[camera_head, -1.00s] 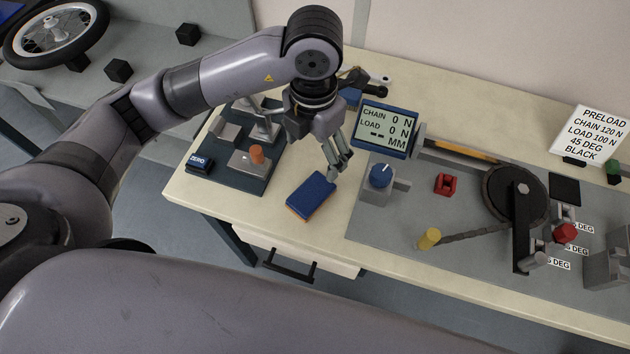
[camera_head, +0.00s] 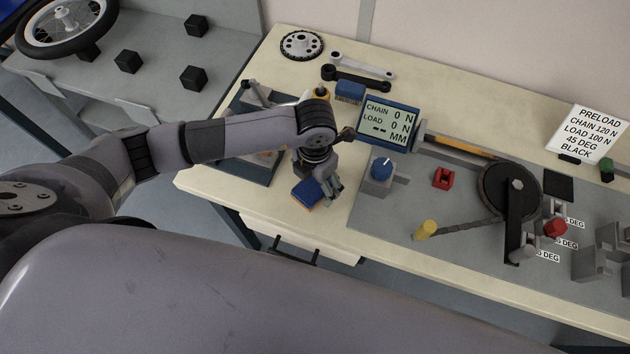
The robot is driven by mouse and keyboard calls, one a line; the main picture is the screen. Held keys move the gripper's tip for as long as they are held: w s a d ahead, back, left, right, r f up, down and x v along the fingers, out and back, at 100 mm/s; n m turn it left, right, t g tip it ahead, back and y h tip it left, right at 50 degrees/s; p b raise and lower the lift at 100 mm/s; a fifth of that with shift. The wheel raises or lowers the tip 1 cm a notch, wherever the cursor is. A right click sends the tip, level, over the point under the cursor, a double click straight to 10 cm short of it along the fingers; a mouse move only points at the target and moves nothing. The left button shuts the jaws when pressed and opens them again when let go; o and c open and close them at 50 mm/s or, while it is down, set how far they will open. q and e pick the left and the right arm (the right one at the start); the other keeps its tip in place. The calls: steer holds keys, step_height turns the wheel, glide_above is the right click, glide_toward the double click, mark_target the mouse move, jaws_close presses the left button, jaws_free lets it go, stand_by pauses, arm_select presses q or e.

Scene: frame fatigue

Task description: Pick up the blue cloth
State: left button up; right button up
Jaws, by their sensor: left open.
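A small blue folded piece with an orange edge, which looks like the blue cloth (camera_head: 303,194), lies on the cream bench top near its front edge. My left gripper (camera_head: 331,191) is open and points down at the cloth's right side. Its wrist and fingers cover the cloth's right and far parts. I cannot tell whether a finger touches the cloth. My right gripper is not in view.
A display (camera_head: 388,122) and a grey plate with a blue knob (camera_head: 382,168), red block (camera_head: 443,178) and chain rig stand to the right. A dark tray (camera_head: 258,172) is left, partly under my arm.

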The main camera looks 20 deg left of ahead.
mark_target(315, 183)
arm_select(q)
steer(key=shift+f, duration=0.5)
steer(key=c, duration=1.4)
steer(key=shift+o, duration=0.2)
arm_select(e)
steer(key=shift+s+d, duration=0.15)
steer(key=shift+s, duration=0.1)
arm_select(q)
steer(key=shift+r, duration=0.15)
step_height(315, 183, up, 20)
steer(key=b, duration=0.2)
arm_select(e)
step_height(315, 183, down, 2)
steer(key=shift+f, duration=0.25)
